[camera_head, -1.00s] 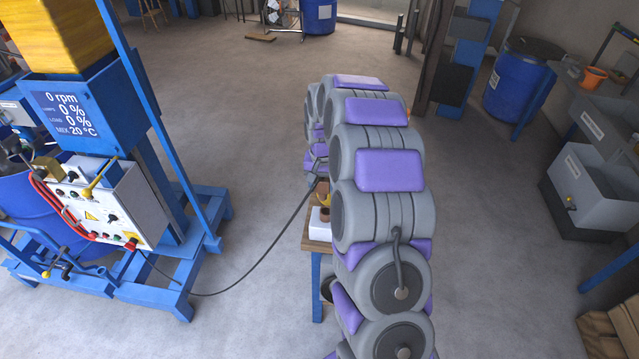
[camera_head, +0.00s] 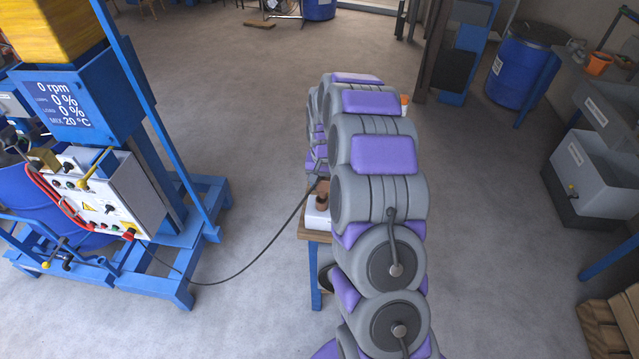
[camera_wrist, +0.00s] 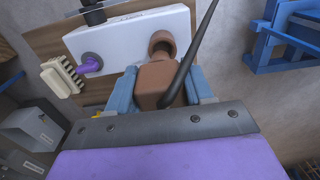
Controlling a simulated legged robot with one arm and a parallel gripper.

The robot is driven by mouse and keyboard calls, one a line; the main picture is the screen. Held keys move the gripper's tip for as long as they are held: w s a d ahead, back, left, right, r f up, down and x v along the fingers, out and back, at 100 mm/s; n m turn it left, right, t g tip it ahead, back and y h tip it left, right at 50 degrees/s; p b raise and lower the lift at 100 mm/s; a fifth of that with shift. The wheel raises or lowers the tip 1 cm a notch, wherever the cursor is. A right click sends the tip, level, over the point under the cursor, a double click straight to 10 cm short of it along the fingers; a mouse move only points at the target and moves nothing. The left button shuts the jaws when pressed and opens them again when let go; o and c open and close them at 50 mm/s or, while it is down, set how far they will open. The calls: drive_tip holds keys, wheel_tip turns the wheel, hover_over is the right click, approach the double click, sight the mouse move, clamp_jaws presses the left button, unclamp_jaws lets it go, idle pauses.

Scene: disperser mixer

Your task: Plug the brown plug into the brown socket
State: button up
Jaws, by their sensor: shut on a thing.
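My gripper (camera_wrist: 162,84) is shut on the brown plug (camera_wrist: 158,82), which sits between its two blue-grey fingers in the wrist view. A dark cable runs from the plug toward the top of that view. The brown socket (camera_wrist: 161,46) is a round opening on the white box (camera_wrist: 128,38), just beyond the plug's front end. Plug and socket look very close and overlap in this view; I cannot tell whether they touch. In the head view the white box (camera_head: 317,214) stands on a wooden-topped stand, and my arm hides most of the gripper.
A purple connector (camera_wrist: 89,63) sits on the box, left of the socket, with a beige toothed piece (camera_wrist: 62,78) beside it. The blue mixer machine (camera_head: 120,190) stands at left, with the cable (camera_head: 245,268) hanging across to the stand. Open floor lies between them.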

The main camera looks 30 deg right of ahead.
sight(323, 192)
drive_tip(key=shift+d, duration=0.25)
drive_tip(key=shift+a, duration=0.65)
idle(1.4)
drive_tip(key=shift+d, duration=0.1)
drive_tip(key=shift+d, duration=0.3)
drive_tip(key=shift+a+f, duration=0.2)
drive_tip(key=shift+f, duration=1.7)
drive_tip(key=o, duration=1.2)
drive_tip(key=shift+d, duration=0.1)
